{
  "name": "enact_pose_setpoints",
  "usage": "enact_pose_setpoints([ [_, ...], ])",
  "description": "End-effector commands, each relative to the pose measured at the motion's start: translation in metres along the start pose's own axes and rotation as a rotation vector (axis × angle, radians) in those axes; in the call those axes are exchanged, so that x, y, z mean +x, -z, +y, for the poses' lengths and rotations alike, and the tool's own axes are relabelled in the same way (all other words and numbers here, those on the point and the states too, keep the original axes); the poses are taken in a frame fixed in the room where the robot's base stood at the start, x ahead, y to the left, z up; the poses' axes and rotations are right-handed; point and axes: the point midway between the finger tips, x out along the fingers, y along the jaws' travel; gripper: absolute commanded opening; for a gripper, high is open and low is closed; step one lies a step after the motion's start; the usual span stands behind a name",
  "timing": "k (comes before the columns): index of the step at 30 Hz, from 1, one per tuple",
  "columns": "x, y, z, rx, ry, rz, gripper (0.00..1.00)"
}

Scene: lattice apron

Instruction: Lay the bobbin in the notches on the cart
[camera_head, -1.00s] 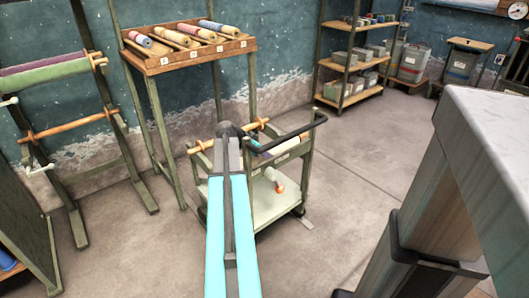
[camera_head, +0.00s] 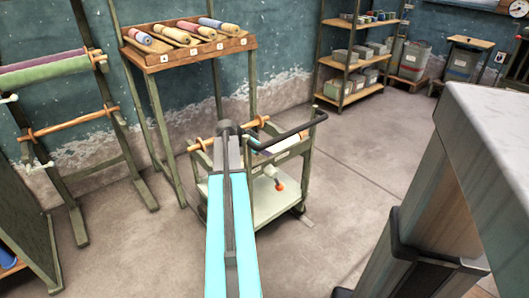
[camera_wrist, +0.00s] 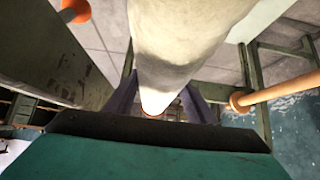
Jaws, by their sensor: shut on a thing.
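The bobbin (camera_wrist: 182,40) is a cream roll with an orange end. In the wrist view it runs from the top edge down between the fingers of my gripper (camera_wrist: 158,97), which is shut on it. The cart (camera_head: 272,205) is a green frame with a pale lower shelf and a black handle, at the middle of the head view. My arm reaches over its left part and hides my gripper there. A wooden rod with collars (camera_head: 203,143) lies across the cart's far side. The notches cannot be made out.
A sloped rack (camera_head: 190,58) with several coloured rolls stands behind the cart. A frame with rollers (camera_head: 50,72) stands at the left. Shelving (camera_head: 350,58) is at the back. Open floor (camera_head: 350,165) lies right of the cart. A dark green post (camera_wrist: 50,55) is close in the wrist view.

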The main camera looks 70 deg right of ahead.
Motion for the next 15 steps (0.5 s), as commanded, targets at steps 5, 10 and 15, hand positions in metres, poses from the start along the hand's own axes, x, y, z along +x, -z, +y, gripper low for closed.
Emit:
enact_pose_setpoints([
  [5,-0.0004,0.0011,-0.0001,0.0,0.0,0.002,0.12],
  [10,0.0003,0.0005,0.0,0.0,0.0,0.002,0.12],
  [15,0.0026,-0.0016,0.0001,0.0,0.0,0.002,0.12],
])
